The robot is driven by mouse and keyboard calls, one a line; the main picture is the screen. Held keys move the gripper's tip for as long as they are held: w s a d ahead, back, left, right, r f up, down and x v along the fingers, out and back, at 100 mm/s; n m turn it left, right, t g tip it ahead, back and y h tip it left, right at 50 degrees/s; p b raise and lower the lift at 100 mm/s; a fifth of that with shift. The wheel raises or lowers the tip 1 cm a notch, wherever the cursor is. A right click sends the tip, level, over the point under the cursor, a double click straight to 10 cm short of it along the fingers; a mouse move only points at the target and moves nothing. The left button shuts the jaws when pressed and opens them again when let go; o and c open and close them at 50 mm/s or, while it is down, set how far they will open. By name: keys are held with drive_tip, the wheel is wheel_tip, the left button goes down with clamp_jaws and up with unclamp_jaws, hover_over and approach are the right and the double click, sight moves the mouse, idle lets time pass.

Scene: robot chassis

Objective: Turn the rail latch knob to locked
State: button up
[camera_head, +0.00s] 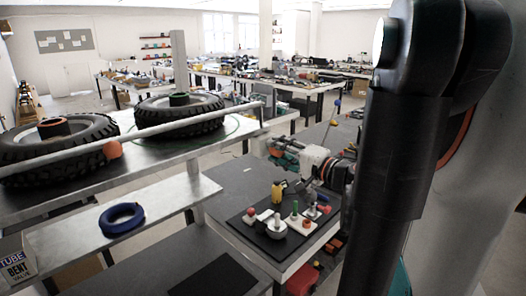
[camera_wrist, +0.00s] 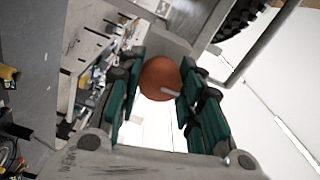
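A round orange-red knob (camera_head: 112,150) sits at the long grey rail (camera_head: 165,128), beside the left tyre. In the wrist view, an orange-brown round knob (camera_wrist: 158,76) with a short pale mark shows between the finger lines; it looks like the same knob. My gripper (camera_head: 270,151), with teal finger pads, is right of the rail in the head view, well apart from the knob. In the wrist view my gripper (camera_wrist: 158,98) is open, its two fingers spread either side of the knob. I see no clear contact.
Two tyres (camera_head: 180,113) lie on the dark bench top (camera_head: 140,167) behind the rail. A blue ring (camera_head: 121,218) rests on the lower grey shelf (camera_head: 75,238). A black mat (camera_head: 240,225) with small knobbed parts and a yellow item lies on the lower table below my gripper.

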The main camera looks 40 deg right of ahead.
drive_tip(key=o, duration=0.4)
drive_tip(key=shift+o, duration=0.2)
drive_tip(key=shift+m, duration=0.3)
